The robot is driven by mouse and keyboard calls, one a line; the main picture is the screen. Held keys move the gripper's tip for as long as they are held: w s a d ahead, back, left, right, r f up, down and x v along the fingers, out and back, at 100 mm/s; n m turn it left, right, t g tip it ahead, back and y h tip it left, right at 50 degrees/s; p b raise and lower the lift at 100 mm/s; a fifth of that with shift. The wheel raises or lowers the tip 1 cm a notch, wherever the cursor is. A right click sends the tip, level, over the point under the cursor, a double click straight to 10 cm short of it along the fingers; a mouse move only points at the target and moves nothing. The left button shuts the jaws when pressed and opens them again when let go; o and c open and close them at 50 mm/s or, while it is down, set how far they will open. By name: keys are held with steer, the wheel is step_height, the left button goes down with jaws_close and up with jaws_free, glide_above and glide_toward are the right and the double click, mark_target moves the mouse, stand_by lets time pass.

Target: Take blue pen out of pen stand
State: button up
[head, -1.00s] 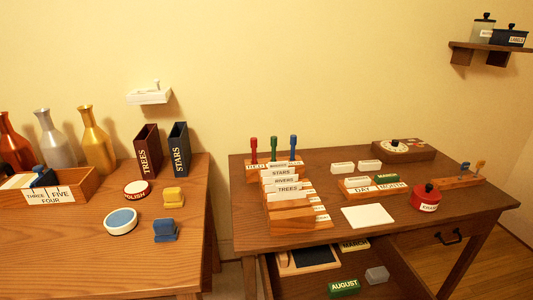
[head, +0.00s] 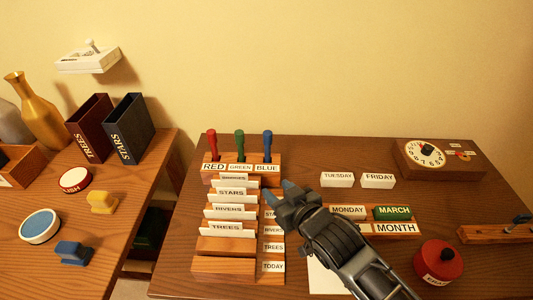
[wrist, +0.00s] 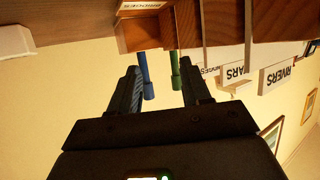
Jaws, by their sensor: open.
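The blue pen (head: 267,146) stands upright in the wooden pen stand (head: 211,176), at the right end above the BLUE label. The green pen (head: 239,146) and red pen (head: 212,144) stand to its left. My gripper (head: 281,193) is open and empty in front of the blue pen, slightly to its right in the head view. In the wrist view, the blue pen (wrist: 145,76) and green pen (wrist: 175,72) both appear between the fingers of my gripper (wrist: 160,80). The blue pen is nearer the left finger. I cannot tell its exact depth.
A stepped card rack (head: 222,247) with labelled cards stands just in front of the pens. Right of my arm are a block holder (head: 355,228), white TUESDAY (head: 337,180) and FRIDAY (head: 378,181) blocks, a red pot (head: 438,262) and a clock box (head: 465,172). The back-middle desk is clear.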

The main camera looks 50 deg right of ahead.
mark_target(269, 152)
steer(key=shift+m+g+h, duration=0.5)
steer(key=shift+m+h, duration=0.3)
steer(key=shift+m, duration=0.1)
steer(key=w+d+r, duration=0.1)
steer(key=w+d, duration=0.1)
steer(key=w+d+r, duration=0.1)
steer(key=w+d, duration=0.1)
steer(key=w+d+r+p, duration=0.1)
steer(key=w+d, duration=0.1)
steer(key=shift+w+d, duration=0.4)
steer(key=shift+x, duration=1.25)
steer(key=shift+f+p+x, duration=0.2)
steer(key=shift+p+x, duration=0.05)
steer(key=shift+x, duration=1)
steer(key=shift+f+p+x, duration=0.2)
steer(key=shift+p+x, duration=0.05)
steer(key=shift+x, duration=1)
steer(key=shift+a, duration=0.2)
steer(key=shift+c, duration=0.4)
jaws_close()
